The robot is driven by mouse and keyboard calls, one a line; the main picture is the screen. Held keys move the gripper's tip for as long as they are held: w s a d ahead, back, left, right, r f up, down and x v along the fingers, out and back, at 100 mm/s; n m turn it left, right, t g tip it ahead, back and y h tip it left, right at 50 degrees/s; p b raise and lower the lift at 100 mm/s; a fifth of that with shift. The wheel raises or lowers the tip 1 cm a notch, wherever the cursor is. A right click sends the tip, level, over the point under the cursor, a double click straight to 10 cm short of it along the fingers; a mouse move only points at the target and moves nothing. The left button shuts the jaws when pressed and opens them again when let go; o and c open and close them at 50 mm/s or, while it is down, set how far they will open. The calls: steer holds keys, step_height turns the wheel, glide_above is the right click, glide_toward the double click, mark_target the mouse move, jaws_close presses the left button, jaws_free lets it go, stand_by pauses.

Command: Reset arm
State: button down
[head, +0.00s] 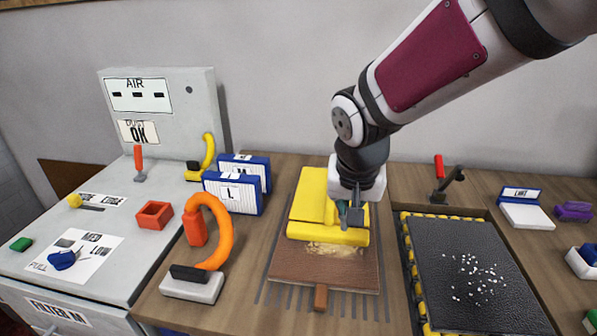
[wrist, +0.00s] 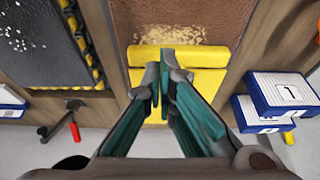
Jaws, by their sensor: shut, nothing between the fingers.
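My gripper (head: 352,217) points down above the yellow block-like piece (head: 309,209) at the middle of the bench. In the wrist view my gripper (wrist: 160,75) has its teal-lined fingers together, with nothing seen between them. The yellow piece (wrist: 197,55) lies under and ahead of the fingertips there. Whether the fingertips touch it cannot be told. My arm reaches in from the upper right, bent at the wrist joint.
A brown board (head: 305,272) with tan crumbs lies in front of the yellow piece. A black mat (head: 470,270) with white bits is at right. Blue-white boxes (head: 233,193), an orange hose tool (head: 213,230) and a grey control cabinet (head: 163,110) stand left. A red-handled lever (head: 439,168) stands behind the mat.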

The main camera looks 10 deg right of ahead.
steer(key=s+r+n+p, duration=0.1)
steer(key=s+r+n, duration=0.1)
steer(key=s+r, duration=0.3)
steer(key=s+r+n+y+p, duration=0.1)
steer(key=s+r, duration=0.4)
steer(key=s, duration=0.9)
steer(key=shift+a+r+n+t+p, duration=0.3)
steer(key=shift+n+p, duration=0.15)
steer(key=shift+n, duration=0.25)
steer(key=c, duration=2.3)
jaws_free()
